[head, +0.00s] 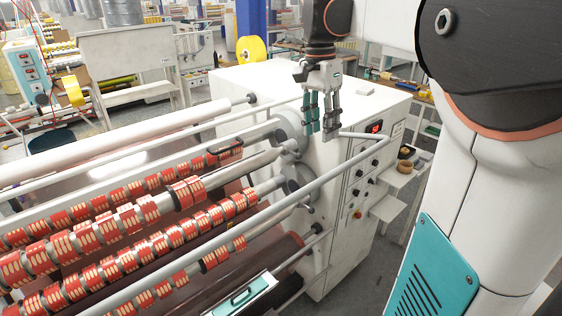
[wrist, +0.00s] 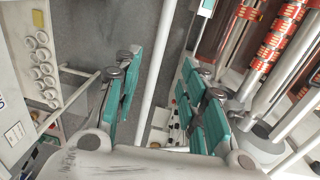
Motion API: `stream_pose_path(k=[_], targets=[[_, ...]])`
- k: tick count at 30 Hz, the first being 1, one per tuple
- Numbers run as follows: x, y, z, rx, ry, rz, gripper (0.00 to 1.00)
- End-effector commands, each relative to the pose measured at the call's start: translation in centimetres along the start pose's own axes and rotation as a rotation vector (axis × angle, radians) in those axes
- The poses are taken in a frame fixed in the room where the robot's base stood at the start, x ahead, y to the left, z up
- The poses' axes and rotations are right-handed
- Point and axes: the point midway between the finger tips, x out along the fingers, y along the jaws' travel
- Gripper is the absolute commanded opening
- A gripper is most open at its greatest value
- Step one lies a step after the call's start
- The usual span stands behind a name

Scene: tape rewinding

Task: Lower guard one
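A long pale guard bar (head: 250,209) runs slantwise above the front rollers. Its far end meets a short side arm (head: 362,136) at the white machine cabinet. A second pale bar (head: 150,150) runs farther back; no label shows which is guard one. My gripper (head: 322,118) hangs above the bar's far end, fingers pointing down, beside the cabinet. In the wrist view my gripper (wrist: 160,98) is open, with teal-padded fingers spread apart. A white bar (wrist: 156,65) shows between the two fingers in the picture, with no visible contact. Its depth is unclear.
Rollers with red-and-tan tape rolls (head: 120,222) fill the left and centre. The machine cabinet (head: 335,205) carries a control panel (head: 368,165) with a red display and knobs. A shelf with brown tape rings (head: 405,167) stands to its right. Grey floor shows beyond.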

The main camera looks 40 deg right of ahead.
Motion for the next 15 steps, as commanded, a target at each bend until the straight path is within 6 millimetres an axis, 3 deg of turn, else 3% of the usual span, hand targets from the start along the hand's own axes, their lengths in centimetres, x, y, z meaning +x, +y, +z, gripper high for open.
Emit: stream_pose_path(k=[5, 15], targets=[[1.9, 0.0, 0.0, 0.000, 0.000, 0.000, 0.38], [7.9, 0.0, 0.0, -0.002, 0.001, 0.000, 0.38]])
